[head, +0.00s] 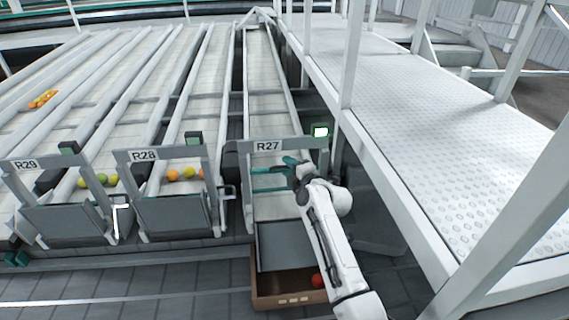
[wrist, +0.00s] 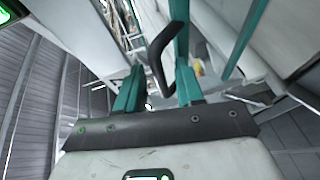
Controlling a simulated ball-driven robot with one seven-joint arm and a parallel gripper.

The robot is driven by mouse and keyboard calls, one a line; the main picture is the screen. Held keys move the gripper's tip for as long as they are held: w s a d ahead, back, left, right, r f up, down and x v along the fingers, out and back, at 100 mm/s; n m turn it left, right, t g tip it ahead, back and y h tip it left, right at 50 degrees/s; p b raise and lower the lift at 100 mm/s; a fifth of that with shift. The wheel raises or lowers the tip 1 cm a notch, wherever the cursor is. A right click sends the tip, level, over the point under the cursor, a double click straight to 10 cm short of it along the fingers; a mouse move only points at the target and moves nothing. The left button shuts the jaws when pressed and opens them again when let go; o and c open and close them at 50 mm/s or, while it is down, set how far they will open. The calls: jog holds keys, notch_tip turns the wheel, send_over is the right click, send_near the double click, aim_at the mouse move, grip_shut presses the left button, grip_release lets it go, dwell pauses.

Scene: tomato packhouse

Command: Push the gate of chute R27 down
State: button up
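Chute R27 carries its label (head: 267,146) on a grey crossbar in the head view. Its lane (head: 266,92) looks empty. Its grey gate panel (head: 284,246) hangs low and slopes over the crate (head: 282,302), well below the level of the neighbouring gates. My gripper (head: 256,180) is below the label and above the panel, pointing left across the chute mouth. Its teal fingers look apart. In the wrist view a dark bent bar (wrist: 160,55) lies ahead of the fingers; I cannot tell which part it is. The arm hides the gate's right side.
A red tomato (head: 317,280) lies in the crate. The gates of R28 (head: 175,217) and R29 (head: 68,221) stand upright with fruit behind them. A lit green-framed box (head: 320,132) is on R27's right post. A railed walkway (head: 440,140) borders the right.

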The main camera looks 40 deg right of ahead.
jog(key=shift+x, duration=1.55)
grip_shut()
